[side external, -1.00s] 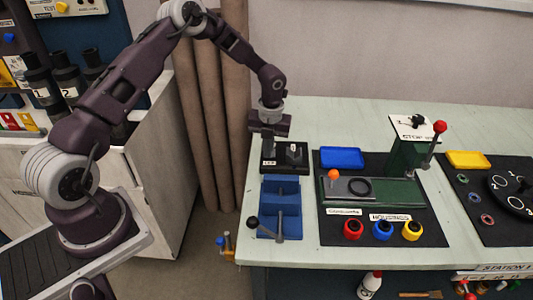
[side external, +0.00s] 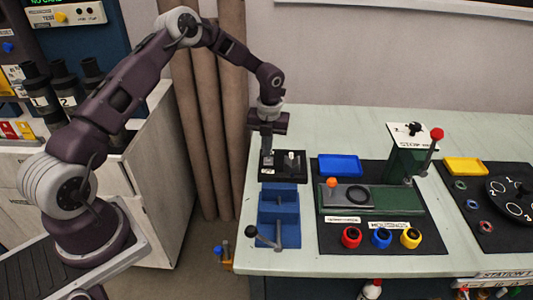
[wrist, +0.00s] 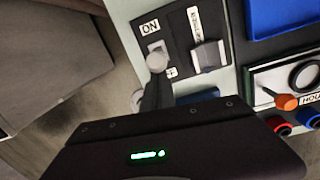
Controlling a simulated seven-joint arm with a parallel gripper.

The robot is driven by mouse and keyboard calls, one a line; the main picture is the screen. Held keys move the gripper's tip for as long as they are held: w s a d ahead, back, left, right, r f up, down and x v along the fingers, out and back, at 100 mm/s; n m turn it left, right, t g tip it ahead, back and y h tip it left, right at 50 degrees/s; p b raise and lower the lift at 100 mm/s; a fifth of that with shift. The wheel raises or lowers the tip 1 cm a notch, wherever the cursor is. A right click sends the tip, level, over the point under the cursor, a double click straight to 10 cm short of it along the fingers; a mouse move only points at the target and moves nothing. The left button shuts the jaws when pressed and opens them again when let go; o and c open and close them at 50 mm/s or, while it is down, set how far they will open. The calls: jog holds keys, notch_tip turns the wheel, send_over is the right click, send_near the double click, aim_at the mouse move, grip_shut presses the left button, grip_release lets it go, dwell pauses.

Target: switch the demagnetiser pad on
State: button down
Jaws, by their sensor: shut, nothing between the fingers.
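The demagnetiser pad (side external: 284,175) is a black plate on the bench's left end, behind a blue fixture. In the wrist view, the pad (wrist: 178,35) shows an ON label (wrist: 150,27) and a pale switch plate (wrist: 155,46) below it. A grey rounded switch knob (wrist: 157,62) appears at the plate's lower end, beside a partly hidden second label (wrist: 171,72). My gripper (side external: 267,161) is shut and empty, pointing down over the pad's left part. In the wrist view its fingers (wrist: 156,82) overlap the knob's lower edge; I cannot tell whether they touch.
A grey block (wrist: 208,56) stands on the pad right of the switch. The blue fixture (side external: 279,203) with a black-knobbed lever (side external: 252,231) is in front. A green press (side external: 402,163) and a blue tray (side external: 340,166) are to the right.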

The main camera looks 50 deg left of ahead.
jog(key=shift+w+a+r, duration=0.2)
jog(key=shift+w+a, duration=0.55)
jog(key=shift+a, duration=0.05)
jog(key=shift+w+a+r, duration=0.15)
jog(key=shift+w+a, duration=0.6)
jog(key=shift+w+a+f, duration=0.1)
jog(key=shift+w+a, duration=0.25)
jog(key=shift+a, duration=0.3)
jog(key=s+d+r, duration=0.2)
jog(key=s+d, duration=0.2)
jog(key=w+a+r, duration=0.4)
jog(key=w+r, duration=0.1)
jog(key=r, duration=0.2)
jog(key=shift+w+a+g, duration=0.2)
jog(key=shift+a+g, duration=0.1)
